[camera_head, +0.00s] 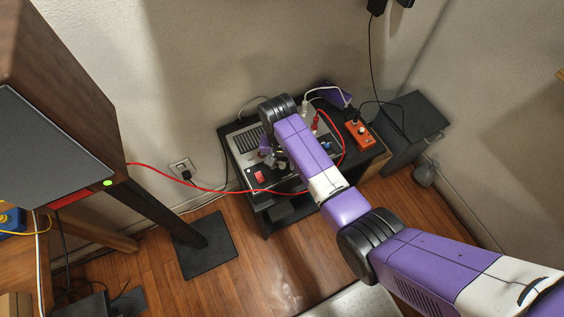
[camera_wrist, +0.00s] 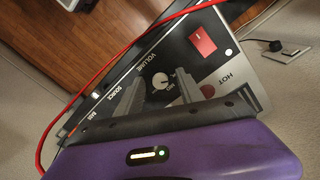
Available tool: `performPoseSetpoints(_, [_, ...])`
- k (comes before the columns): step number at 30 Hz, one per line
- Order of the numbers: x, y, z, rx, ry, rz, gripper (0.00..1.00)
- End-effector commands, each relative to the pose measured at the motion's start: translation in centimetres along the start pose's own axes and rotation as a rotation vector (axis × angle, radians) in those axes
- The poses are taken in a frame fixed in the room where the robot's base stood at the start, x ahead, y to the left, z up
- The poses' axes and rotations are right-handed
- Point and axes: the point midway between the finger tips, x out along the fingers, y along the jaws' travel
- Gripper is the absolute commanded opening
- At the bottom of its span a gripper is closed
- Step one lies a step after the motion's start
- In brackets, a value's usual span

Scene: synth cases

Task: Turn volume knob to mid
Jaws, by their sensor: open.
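The volume knob (camera_wrist: 160,81) is a small, pale round knob on the dark panel of the amplifier (camera_wrist: 215,70), beside the printed word VOLUME. My gripper (camera_wrist: 160,92) is open. Its two grey fingers point at the panel, one on each side of the knob in the wrist view. I cannot tell whether they touch it. The knob's pointer is too small to read. In the head view the amplifier (camera_head: 243,143) sits on a dark stand. My arm reaches over it, largely hiding the gripper and knob.
A red rocker switch (camera_wrist: 202,40) lies near the knob, with a dark red HOT spot (camera_wrist: 208,90). A red cable (camera_head: 205,189) runs from the large speaker (camera_head: 50,150) past the amplifier's front. An orange box (camera_head: 360,134) stands to the right. A wall is behind.

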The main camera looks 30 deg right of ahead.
Motion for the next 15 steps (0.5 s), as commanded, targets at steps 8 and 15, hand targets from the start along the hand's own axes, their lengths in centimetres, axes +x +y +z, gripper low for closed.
performPoseSetpoints(8, [0.40, -0.02, -0.02, 0.000, 0.001, -0.001, 0.45])
performPoseSetpoints(15, [0.38, -0.02, -0.02, 0.000, 0.001, -0.001, 0.09])
